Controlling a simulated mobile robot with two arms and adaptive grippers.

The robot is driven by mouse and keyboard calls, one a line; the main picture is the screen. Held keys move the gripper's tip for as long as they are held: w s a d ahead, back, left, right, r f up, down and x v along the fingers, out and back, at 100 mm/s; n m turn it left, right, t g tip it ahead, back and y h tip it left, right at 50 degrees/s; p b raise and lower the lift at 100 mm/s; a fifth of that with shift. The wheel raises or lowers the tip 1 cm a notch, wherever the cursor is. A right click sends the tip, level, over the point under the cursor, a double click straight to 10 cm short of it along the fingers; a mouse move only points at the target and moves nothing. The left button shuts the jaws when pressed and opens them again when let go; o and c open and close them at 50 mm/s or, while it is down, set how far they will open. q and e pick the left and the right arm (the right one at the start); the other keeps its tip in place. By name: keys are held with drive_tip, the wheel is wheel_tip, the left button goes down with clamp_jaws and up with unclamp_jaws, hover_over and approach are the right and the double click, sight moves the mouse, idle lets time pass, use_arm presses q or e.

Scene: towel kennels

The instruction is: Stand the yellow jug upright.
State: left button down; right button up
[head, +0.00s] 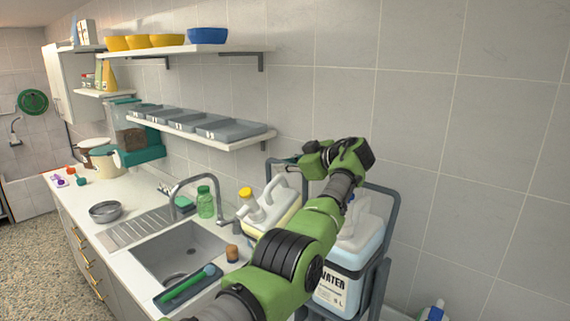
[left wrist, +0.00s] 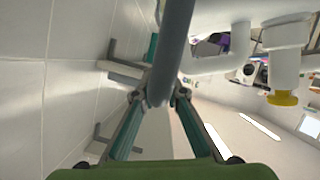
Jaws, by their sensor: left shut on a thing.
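The yellow jug (head: 270,212) is a white jug with a yellow cap and a pale yellow body. It sits in a grey-blue trolley frame (head: 383,240) behind the sink edge, cap side up and toward the left. Its lower part is hidden by the counter and my arm, so its exact tilt is hard to tell. My left gripper (head: 288,161) is above and behind it, at the frame's top rail. In the left wrist view the fingers (left wrist: 158,98) are shut around this grey rail (left wrist: 173,45). The jug's white handle and yellow cap (left wrist: 283,98) show apart from them. My right gripper is not in view.
A white and blue water jug (head: 348,262) stands in the trolley, right of my arm. The sink (head: 178,248) with its faucet (head: 190,182) is left of the yellow jug. A green jar (head: 205,203) stands by the faucet. A shelf of grey trays (head: 230,130) is on the wall.

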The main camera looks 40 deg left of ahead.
use_arm(q)
drive_tip(key=shift+a+f, duration=0.1)
drive_tip(key=c, duration=2)
unclamp_jaws()
drive_tip(key=shift+c, duration=0.2)
drive_tip(key=shift+s+f, duration=0.1)
drive_tip(key=shift+d+r, duration=0.2)
drive_tip(key=shift+d, duration=0.3)
drive_tip(key=v, duration=1)
drive_tip(key=shift+d+r, duration=0.2)
drive_tip(key=shift+d, duration=0.1)
drive_tip(key=shift+s, duration=0.15)
